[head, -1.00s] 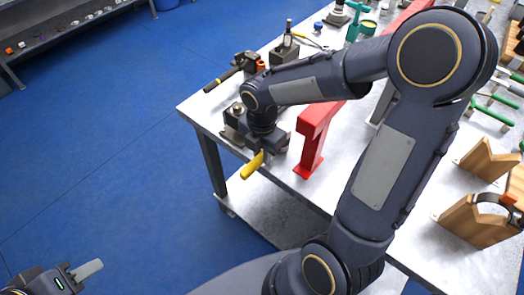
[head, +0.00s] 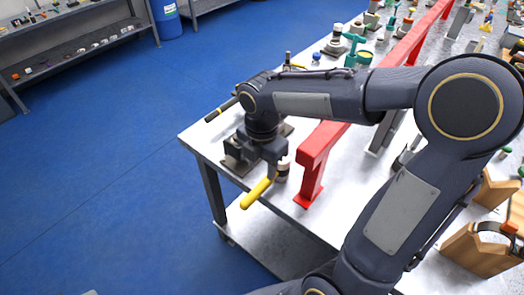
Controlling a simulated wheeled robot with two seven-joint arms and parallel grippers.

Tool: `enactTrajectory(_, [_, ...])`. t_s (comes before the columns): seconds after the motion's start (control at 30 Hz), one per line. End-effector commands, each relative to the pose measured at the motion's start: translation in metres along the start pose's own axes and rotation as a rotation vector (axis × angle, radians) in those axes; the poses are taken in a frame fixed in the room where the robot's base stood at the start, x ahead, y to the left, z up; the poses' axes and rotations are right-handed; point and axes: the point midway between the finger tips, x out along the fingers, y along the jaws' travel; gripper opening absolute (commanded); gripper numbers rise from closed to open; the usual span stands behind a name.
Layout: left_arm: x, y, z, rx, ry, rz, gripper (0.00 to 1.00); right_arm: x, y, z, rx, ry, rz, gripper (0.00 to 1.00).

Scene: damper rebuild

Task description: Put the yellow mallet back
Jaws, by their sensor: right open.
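The yellow mallet shows as a yellow handle (head: 258,192) that sticks out past the near table edge beside the red stand. Its head end is hidden or unclear behind my gripper. My right gripper (head: 268,168) is open, pointing down just above the handle's inner end. I cannot tell whether its fingers touch the mallet. Only a pale sliver, probably my left gripper's fingertip (head: 90,292), shows at the bottom edge.
The metal table (head: 208,147) carries a red stand (head: 314,165), a dark clamp-like tool (head: 222,110) and a green fixture (head: 355,45). Wooden blocks (head: 478,250) stand at the right. Blue floor is clear at left; a shelf (head: 75,50) and blue drum (head: 166,20) stand behind.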

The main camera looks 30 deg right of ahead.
Motion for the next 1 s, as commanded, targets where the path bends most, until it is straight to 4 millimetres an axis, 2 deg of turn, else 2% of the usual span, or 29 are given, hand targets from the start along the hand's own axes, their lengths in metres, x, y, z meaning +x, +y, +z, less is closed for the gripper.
enactTrajectory(0.03, [-0.001, 0.001, -0.001, 0.000, 0.000, 0.000, 0.36, -0.012, 0.001, 0.000, 0.001, -0.001, 0.005, 0.42])
enactTrajectory(0.1, [-0.002, 0.001, -0.001, 0.000, 0.000, 0.000, 0.36, -0.024, 0.000, 0.000, 0.001, 0.000, 0.003, 0.42])
enactTrajectory(0.3, [-0.003, 0.001, -0.001, 0.000, 0.000, 0.000, 0.36, -0.045, 0.000, 0.000, 0.000, 0.000, 0.001, 0.42])
enactTrajectory(1.0, [-0.003, 0.001, -0.001, 0.000, 0.000, 0.000, 0.36, -0.048, 0.000, 0.000, 0.000, 0.001, -0.001, 0.42])
